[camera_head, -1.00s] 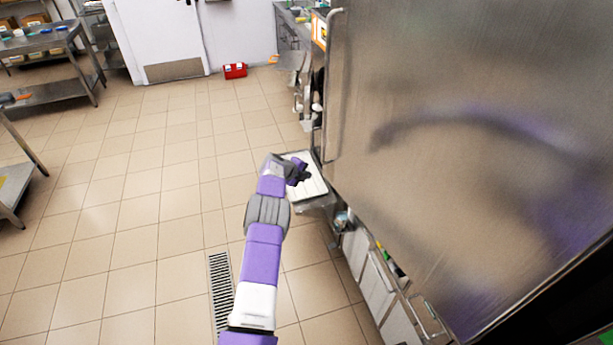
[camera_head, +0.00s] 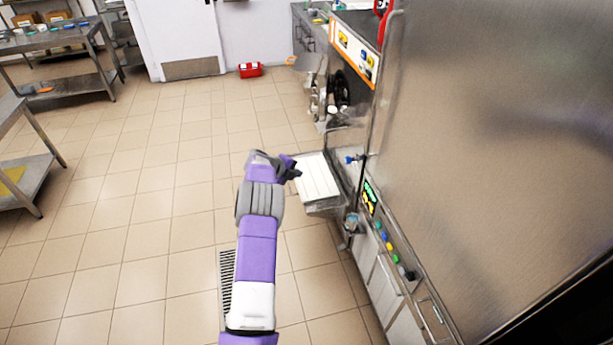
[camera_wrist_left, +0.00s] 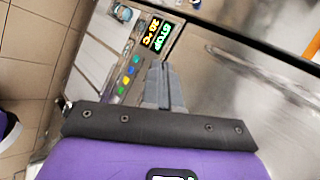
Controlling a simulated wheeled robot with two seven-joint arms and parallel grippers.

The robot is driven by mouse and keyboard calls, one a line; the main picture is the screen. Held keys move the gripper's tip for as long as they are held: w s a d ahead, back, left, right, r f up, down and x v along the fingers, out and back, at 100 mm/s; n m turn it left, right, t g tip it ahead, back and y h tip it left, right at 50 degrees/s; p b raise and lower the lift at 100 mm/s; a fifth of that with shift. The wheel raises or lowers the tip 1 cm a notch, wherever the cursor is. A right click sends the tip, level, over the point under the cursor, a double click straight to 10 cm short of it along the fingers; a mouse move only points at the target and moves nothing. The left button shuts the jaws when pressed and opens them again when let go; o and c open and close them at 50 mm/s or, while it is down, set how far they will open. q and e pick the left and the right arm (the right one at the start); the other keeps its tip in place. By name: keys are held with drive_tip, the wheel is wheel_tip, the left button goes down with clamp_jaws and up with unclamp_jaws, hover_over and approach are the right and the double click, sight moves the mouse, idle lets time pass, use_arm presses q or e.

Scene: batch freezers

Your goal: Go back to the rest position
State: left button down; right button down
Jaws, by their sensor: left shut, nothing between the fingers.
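My left arm reaches forward over the floor in the head view, with purple and white links. My left gripper (camera_head: 292,170) is at its far end, just left of a white ridged tray (camera_head: 319,181) on the machine's front shelf. In the left wrist view its grey fingers (camera_wrist_left: 164,86) are together with nothing held between them. Behind them is the machine's control panel (camera_wrist_left: 133,72) with coloured buttons and a lit display (camera_wrist_left: 157,38). My right gripper is in neither view.
A large steel machine panel (camera_head: 490,150) fills the right side. Steel tables (camera_head: 50,45) stand at the left. A red box (camera_head: 250,70) lies by the white door (camera_head: 180,35). The tiled floor in the middle is clear, with a drain grate (camera_head: 227,275).

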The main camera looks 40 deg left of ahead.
use_arm(q)
drive_tip(key=shift+s+a+r, duration=0.3)
drive_tip(key=shift+s+r, duration=0.2)
drive_tip(key=shift+r, duration=0.05)
drive_tip(key=shift+s+a+r, duration=0.25)
drive_tip(key=shift+s+r, duration=0.2)
drive_tip(key=shift+r, duration=0.05)
drive_tip(key=shift+w+f, duration=0.1)
